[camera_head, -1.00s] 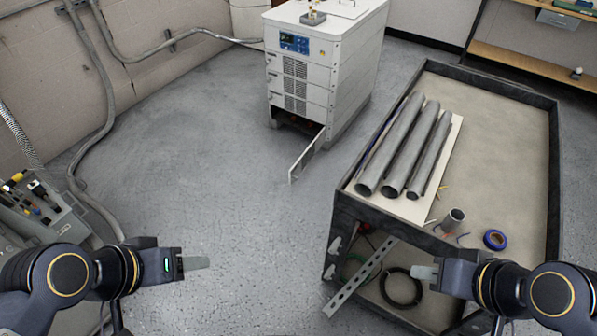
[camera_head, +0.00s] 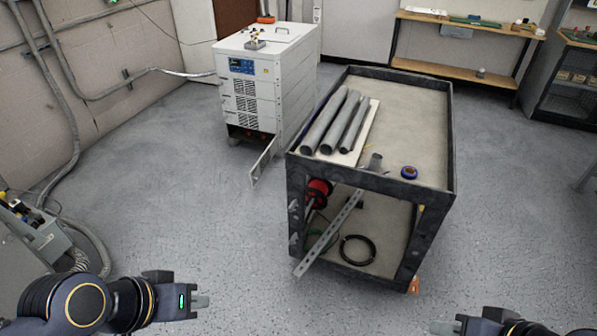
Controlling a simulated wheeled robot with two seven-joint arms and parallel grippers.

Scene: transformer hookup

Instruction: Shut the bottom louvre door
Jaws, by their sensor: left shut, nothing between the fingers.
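The white transformer cabinet (camera_head: 302,75) stands on the floor left of centre at the back, with louvred panels (camera_head: 246,104) on its front. Its bottom louvre door (camera_head: 265,160) stands open, swung out from the cabinet's right front edge towards me. The low opening (camera_head: 243,133) behind it is dark. My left gripper (camera_head: 203,301) is shut and empty, low over the bare floor and well short of the door. My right gripper (camera_head: 438,327) is at the bottom edge, partly cut off, far from the door; its finger gap is unclear.
A dark-framed cart (camera_head: 448,140) stands right of the cabinet, close to the open door, carrying grey pipes (camera_head: 333,122) and blue tape (camera_head: 409,172). A slotted metal strip (camera_head: 330,233) sticks out of its lower shelf. A toolbox (camera_head: 35,232) is at left. Floor before the door is clear.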

